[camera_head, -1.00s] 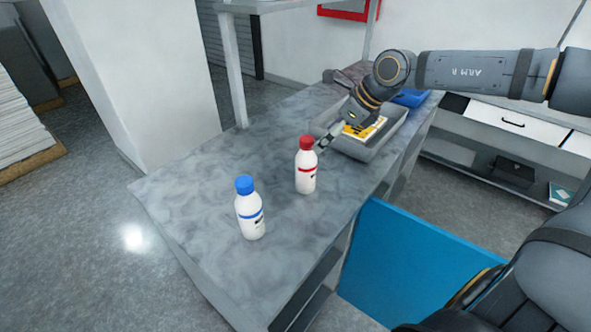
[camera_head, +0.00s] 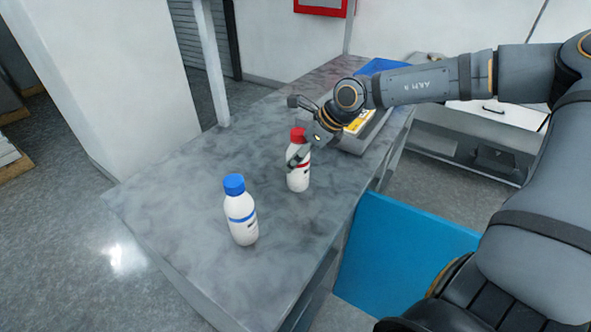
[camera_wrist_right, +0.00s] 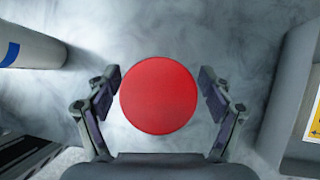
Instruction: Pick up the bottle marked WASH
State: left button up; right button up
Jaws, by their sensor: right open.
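A white bottle with a red cap and red band (camera_head: 299,181) stands upright on the grey marbled bench. A white bottle with a blue cap and blue band (camera_head: 241,217) stands upright, nearer and to its left. The label words are too small to read, so I cannot tell which is marked WASH. My right gripper (camera_head: 299,157) is at the upper part of the red-capped bottle and partly hides it. In the right wrist view the red cap (camera_wrist_right: 158,96) lies between its open fingers, with small gaps on both sides. My left gripper is not in view.
A grey tray (camera_head: 352,146) with a yellow-marked item (camera_head: 358,122) is behind the right gripper. A blue container (camera_head: 383,66) sits at the bench's far end. The bench surface (camera_head: 180,205) left of the bottles is clear. A blue panel (camera_head: 400,250) stands beside the bench.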

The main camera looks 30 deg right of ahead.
jog(key=shift+s+d+r, duration=0.1)
jog(key=shift+s+r, duration=0.05)
jog(key=shift+s, duration=0.2)
jog(key=c, duration=0.4)
jog(key=shift+w, duration=0.2)
jog(key=c, duration=1.3)
